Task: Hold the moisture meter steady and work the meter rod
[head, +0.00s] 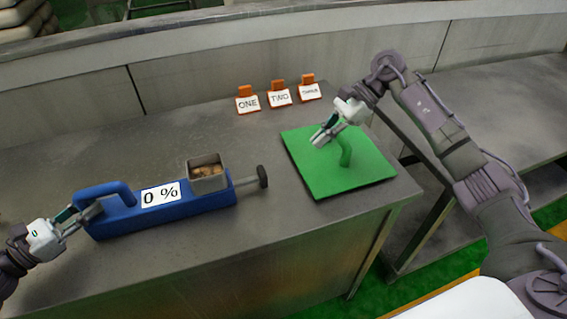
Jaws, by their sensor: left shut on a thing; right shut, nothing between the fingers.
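The blue moisture meter (215,198) lies on the grey bench at the left, its label reading "0 %". A small open cup (207,180) on it holds brownish bits. The dark meter rod (262,177) sticks out of its right end, with a round knob. My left gripper (92,211) is shut on the meter's blue handle (102,190) at the left end. My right gripper (318,141) is shut and empty, above the green board, up and to the right of the rod and apart from it.
A green board (370,180) with an upright green curved piece (346,152) lies at the bench's right end. Orange holders with cards ONE (248,104), TWO (280,99) and a third (310,91) stand at the back. The bench (290,225) is clear between meter and board.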

